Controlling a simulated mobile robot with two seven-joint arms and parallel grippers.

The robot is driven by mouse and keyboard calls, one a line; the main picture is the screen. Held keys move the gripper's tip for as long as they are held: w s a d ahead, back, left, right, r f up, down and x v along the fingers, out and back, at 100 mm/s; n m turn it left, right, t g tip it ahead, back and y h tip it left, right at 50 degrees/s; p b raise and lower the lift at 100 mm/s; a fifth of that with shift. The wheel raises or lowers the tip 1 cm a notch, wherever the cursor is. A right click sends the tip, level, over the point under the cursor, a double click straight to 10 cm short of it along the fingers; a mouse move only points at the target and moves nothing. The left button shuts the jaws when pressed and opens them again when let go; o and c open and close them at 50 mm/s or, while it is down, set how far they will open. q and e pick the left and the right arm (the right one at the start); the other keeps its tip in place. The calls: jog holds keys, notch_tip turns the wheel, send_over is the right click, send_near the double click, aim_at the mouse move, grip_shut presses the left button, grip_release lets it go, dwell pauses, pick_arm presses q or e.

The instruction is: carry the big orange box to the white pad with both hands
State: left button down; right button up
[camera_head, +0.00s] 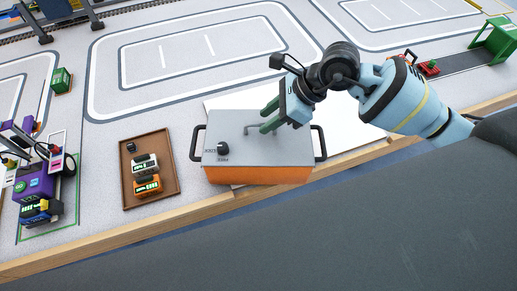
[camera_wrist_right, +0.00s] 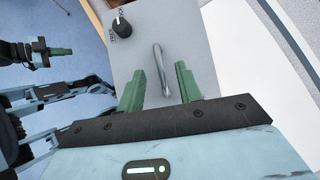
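The big orange box (camera_head: 260,174) has a grey lid with a black knob, a thin grey bar handle (camera_head: 252,129) and black side handles (camera_head: 196,142). It appears to stand over part of the white pad (camera_head: 345,130), which shows behind and to its right. My right gripper (camera_head: 269,117) is over the lid. In the right wrist view its green fingers (camera_wrist_right: 160,88) are apart, with the bar handle (camera_wrist_right: 160,70) seen between them; contact cannot be told. My left gripper (camera_wrist_right: 57,51) shows partly at the left of that view, away from the lid; its opening is unclear.
A brown tray (camera_head: 127,165) with small devices stands left of the box. A purple machine (camera_head: 38,185) is farther left, with a green block (camera_head: 61,80) behind. A wooden edge (camera_head: 120,236) runs along the front. A green frame (camera_head: 494,42) stands at right.

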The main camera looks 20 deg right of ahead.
aim_at(258, 124)
jog(key=x, duration=0.4)
jog(key=shift+a+f, duration=0.1)
grip_shut()
dwell(1.3)
jog(key=shift+w+r, duration=0.1)
jog(key=shift+r, duration=0.1)
